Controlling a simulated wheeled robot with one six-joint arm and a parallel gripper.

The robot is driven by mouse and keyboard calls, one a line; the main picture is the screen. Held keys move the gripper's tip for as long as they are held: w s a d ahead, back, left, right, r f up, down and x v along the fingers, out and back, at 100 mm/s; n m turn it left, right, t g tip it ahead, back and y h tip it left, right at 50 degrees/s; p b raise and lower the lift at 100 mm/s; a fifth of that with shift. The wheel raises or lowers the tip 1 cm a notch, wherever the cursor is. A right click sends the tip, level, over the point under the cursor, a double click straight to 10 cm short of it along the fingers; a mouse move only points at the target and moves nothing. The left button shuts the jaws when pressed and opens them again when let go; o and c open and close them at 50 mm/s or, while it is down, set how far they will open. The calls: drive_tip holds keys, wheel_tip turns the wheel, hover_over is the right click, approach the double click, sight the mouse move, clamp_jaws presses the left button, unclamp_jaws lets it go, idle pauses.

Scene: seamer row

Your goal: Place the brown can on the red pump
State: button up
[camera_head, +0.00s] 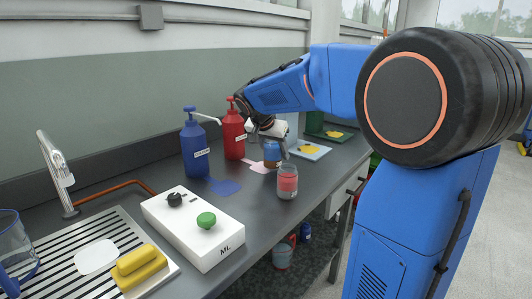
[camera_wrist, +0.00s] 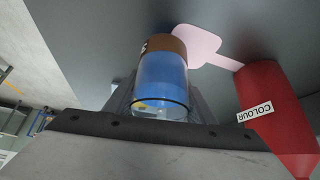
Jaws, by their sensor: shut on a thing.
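My gripper (camera_head: 275,141) is shut on a can (camera_head: 272,154) with a blue upper body and a brown lower band. In the wrist view the can (camera_wrist: 162,80) sits between the fingers, brown end away from the camera. The red pump (camera_head: 233,135) stands upright just left of the gripper, labelled; it also shows at the right of the wrist view (camera_wrist: 275,95). A pink patch (camera_head: 258,168) lies in front of the red pump; in the wrist view its edge (camera_wrist: 197,43) appears beside the can's brown end. I cannot tell whether the can touches the bench.
A glass jar with a red band (camera_head: 288,181) stands close in front of the can. The blue pump (camera_head: 194,150) stands left of the red one. A white box with knobs (camera_head: 192,227) is nearer.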

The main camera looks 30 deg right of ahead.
sight(266, 152)
drive_tip(key=shift+w+a, duration=0.2)
drive_tip(key=shift+w, duration=0.15)
drive_tip(key=shift+w+a+f, duration=0.2)
drive_tip(key=shift+w, duration=0.35)
drive_tip(key=shift+w+a+f, duration=0.15)
drive_tip(key=shift+w+a, duration=0.1)
drive_tip(key=shift+w, duration=0.3)
drive_tip(key=shift+w+a+f, duration=0.2)
drive_tip(key=shift+w, duration=0.35)
drive_tip(key=shift+f, duration=0.2)
drive_tip(key=shift+f, duration=0.1)
drive_tip(key=o, duration=1.3)
drive_tip(key=shift+c, duration=0.2)
drive_tip(key=v, duration=1.2)
